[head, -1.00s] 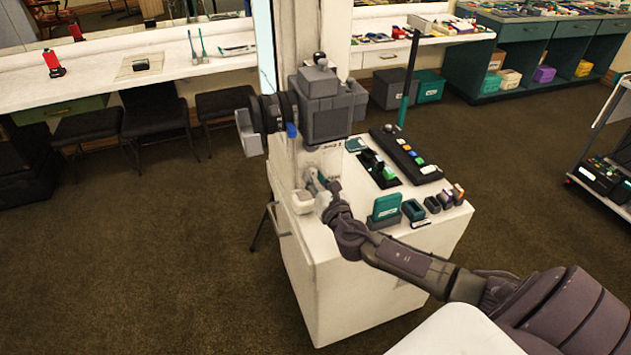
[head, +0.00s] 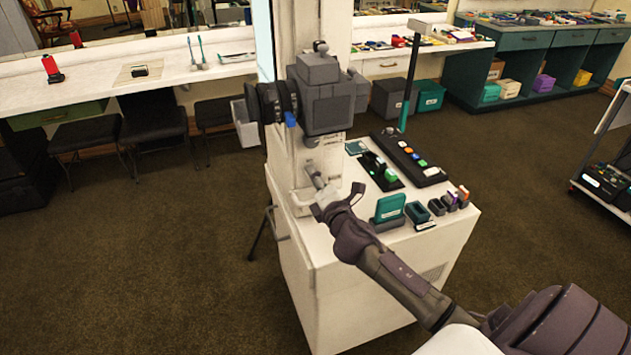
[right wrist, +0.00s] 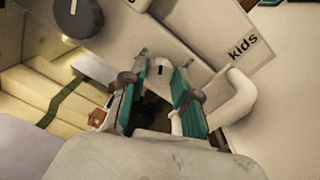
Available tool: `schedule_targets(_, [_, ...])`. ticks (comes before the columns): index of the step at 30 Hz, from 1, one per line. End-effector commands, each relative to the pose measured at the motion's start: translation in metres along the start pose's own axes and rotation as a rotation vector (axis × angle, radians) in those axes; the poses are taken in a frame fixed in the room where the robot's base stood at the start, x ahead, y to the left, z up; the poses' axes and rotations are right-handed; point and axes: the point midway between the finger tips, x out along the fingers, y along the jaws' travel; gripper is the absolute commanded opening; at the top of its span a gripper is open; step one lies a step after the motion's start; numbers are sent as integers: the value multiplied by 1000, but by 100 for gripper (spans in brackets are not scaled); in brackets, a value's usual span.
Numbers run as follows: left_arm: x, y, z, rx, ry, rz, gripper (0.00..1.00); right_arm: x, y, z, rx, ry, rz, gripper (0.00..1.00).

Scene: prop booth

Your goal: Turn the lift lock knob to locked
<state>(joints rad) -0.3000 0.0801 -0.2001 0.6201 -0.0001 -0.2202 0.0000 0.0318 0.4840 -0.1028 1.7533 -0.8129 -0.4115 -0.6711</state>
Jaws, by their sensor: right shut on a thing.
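My right gripper (head: 321,187) reaches in to the low front of the white column (head: 308,110). In the right wrist view its two teal-padded fingers (right wrist: 157,80) are shut on a pale part with a short dark mark, which I take to be the lift lock knob (right wrist: 160,67). The fingers hide much of it, and its lock setting cannot be read. A dark grey round knob (right wrist: 78,15) with a white pointer line sits apart from the fingers at the upper left. My left gripper is out of view.
A grey camera-like head (head: 328,103) sits on the column above my gripper. A white cabinet (head: 345,290) at the column carries dark trays (head: 408,160), a teal block (head: 389,208) and small holders. A curved white handle (right wrist: 238,98) is close right of the fingers.

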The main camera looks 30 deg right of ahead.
Motion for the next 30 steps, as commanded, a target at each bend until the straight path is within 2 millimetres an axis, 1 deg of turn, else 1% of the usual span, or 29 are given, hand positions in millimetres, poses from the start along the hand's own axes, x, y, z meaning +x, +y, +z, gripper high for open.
schedule_targets(6, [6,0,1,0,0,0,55,0,-2,0,199,-9,0,0])
schedule_targets(15, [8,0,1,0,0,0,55,0,-2,0,413,-16,0,0])
schedule_targets(21, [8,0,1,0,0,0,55,0,-2,0,495,-18,1,0])
schedule_targets(30, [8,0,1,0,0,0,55,0,-2,0,541,-19,1,0])
